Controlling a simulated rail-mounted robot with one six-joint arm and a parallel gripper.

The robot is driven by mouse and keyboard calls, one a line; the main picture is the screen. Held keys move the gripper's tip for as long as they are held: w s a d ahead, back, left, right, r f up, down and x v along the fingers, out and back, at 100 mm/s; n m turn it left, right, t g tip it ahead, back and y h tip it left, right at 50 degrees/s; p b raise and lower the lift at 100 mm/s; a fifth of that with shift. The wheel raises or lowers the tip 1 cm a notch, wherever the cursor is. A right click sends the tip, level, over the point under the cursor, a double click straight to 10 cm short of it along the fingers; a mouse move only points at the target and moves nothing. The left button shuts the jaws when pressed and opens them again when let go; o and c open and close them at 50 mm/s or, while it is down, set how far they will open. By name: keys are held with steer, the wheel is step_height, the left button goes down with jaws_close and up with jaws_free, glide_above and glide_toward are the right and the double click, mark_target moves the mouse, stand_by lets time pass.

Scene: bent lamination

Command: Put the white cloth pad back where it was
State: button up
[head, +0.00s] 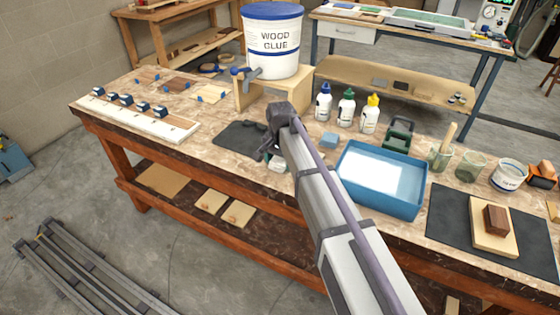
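My gripper (264,152) is over the bench, at the right edge of a dark grey mat (238,138). Its fingers are small and dark and partly hidden by my arm, so I cannot tell whether they are open or shut. A small pale object (278,164) shows just below and right of the fingers, partly covered by my arm. I cannot tell whether it is the white cloth pad or whether the gripper touches it. A blue tray (350,192) right of my arm has a bright white area inside, either a sheet or a shiny surface.
A wood glue bucket (273,42) stands on a wooden stand (296,90) behind. Several glue bottles (347,108), a light blue block (328,140) and a green holder (398,135) sit right of it. A white board (135,122) with clamps lies left. A dark mat (445,222) lies right.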

mark_target(281, 159)
steer(key=shift+o, duration=1.3)
steer(key=shift+r, duration=0.1)
step_height(281, 159, up, 12)
steer(key=p, duration=1.2)
steer(key=shift+d, duration=0.1)
steer(key=s+d+n, duration=0.5)
steer(key=s+d, duration=1.4)
steer(key=s, duration=0.4)
steer(key=shift+d, duration=0.3)
